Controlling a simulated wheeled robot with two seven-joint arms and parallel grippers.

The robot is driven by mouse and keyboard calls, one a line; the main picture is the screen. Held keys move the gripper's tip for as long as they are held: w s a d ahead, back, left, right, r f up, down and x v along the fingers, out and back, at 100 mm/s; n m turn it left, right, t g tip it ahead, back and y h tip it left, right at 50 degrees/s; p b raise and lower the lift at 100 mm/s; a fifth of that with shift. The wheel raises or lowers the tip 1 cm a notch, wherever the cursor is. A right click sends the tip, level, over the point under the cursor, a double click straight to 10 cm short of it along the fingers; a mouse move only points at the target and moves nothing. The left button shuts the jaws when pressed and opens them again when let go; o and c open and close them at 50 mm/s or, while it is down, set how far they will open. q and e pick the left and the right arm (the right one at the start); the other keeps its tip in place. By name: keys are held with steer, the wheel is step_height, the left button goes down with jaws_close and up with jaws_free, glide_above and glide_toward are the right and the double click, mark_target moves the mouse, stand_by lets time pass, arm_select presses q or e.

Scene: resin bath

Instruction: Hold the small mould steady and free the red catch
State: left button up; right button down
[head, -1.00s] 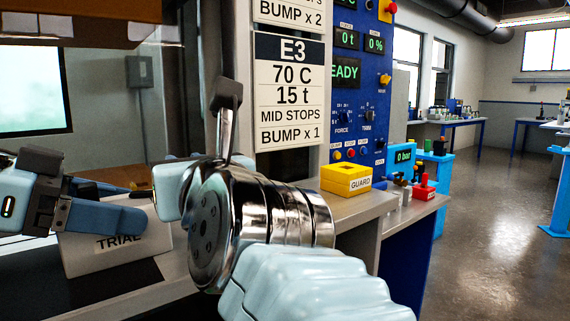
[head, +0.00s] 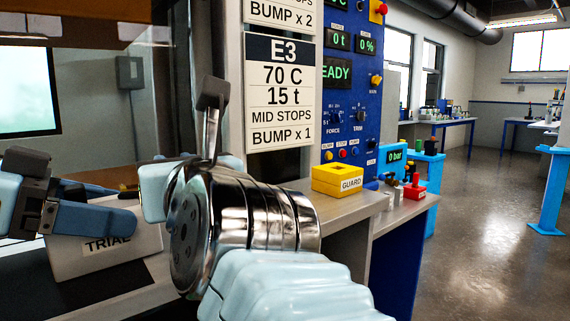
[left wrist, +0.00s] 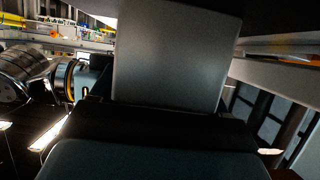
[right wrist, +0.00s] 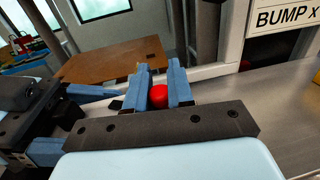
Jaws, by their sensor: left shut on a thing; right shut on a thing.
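The small mould is a pale grey block with a TRIAL label (head: 85,264), at the lower left in the head view. My left gripper (head: 126,208) has its blue fingers at the top of this block and is shut on it. A grey face, seemingly the mould, fills the middle of the left wrist view (left wrist: 170,60). The red catch shows as a round red knob (right wrist: 158,93) in the right wrist view. My right gripper (right wrist: 160,84) is shut on it, one blue finger on each side. In the head view my right wrist hides the knob and these fingers.
A yellow GUARD block (head: 338,176) sits on the grey ledge right of my right wrist. A blue control panel (head: 352,120) and an E3 sign (head: 280,90) stand behind. A brown board (right wrist: 115,68) lies beyond the right fingers.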

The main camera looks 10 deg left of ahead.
steer(key=c, duration=1.2)
jaws_free()
steer(key=shift+s+r, duration=0.1)
steer(key=shift+r, duration=0.05)
steer(key=shift+c, duration=0.2)
steer(key=shift+o, duration=1)
